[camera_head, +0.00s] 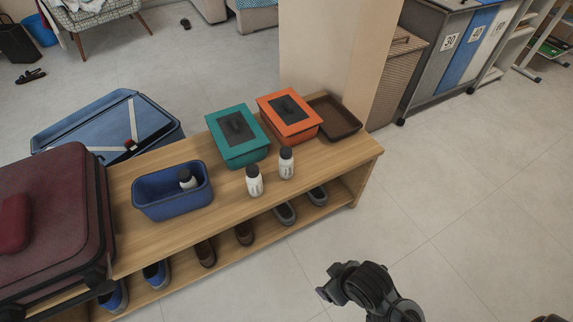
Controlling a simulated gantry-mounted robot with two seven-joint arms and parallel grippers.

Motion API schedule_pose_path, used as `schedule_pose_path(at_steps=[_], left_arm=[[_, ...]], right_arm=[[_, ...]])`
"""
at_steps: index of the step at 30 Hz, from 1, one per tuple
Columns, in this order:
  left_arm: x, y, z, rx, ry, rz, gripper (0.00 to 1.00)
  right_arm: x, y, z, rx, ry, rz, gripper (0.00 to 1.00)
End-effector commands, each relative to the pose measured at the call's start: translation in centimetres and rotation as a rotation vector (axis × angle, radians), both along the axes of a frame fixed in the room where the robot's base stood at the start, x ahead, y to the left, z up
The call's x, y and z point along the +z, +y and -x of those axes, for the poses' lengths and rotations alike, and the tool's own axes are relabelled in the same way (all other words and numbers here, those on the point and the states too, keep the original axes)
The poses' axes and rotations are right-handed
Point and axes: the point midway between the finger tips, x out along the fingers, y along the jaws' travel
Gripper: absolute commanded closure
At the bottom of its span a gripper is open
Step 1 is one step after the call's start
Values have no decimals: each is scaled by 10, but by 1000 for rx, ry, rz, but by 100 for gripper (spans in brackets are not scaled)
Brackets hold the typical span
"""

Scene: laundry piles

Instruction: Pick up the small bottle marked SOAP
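Three small white bottles with dark caps are in the head view. One bottle (254,182) stands on the wooden bench top near its front edge. A second bottle (286,165) stands just to its right and slightly farther back. A third bottle (187,180) is inside the blue bin (160,206), partly hidden by the bin's wall. The bottles have dark marks on their labels, too small to read, so I cannot tell which one says SOAP. Dark parts of my arms show at the bottom, away from the bench.
A teal lidded box (238,151), an orange lidded box (302,131) and a brown tray (341,121) line the back of the bench (225,205). A maroon suitcase (65,205) is at left. Shoes sit on the lower shelf. A pillar (330,60) stands behind. The right floor is clear.

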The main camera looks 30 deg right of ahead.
Motion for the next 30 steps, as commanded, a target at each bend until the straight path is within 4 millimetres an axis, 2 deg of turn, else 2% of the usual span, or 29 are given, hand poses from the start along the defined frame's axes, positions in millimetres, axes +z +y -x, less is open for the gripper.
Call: schedule_pose_path(at_steps=[13,21,30], left_arm=[[0,0,0,0,-1,0,59],[0,0,0,0,0,0,22],[2,0,0,0,1,-1,22]], right_arm=[[0,0,0,0,-1,0,23],[0,0,0,0,0,0,23],[2,0,0,0,1,0,23]])
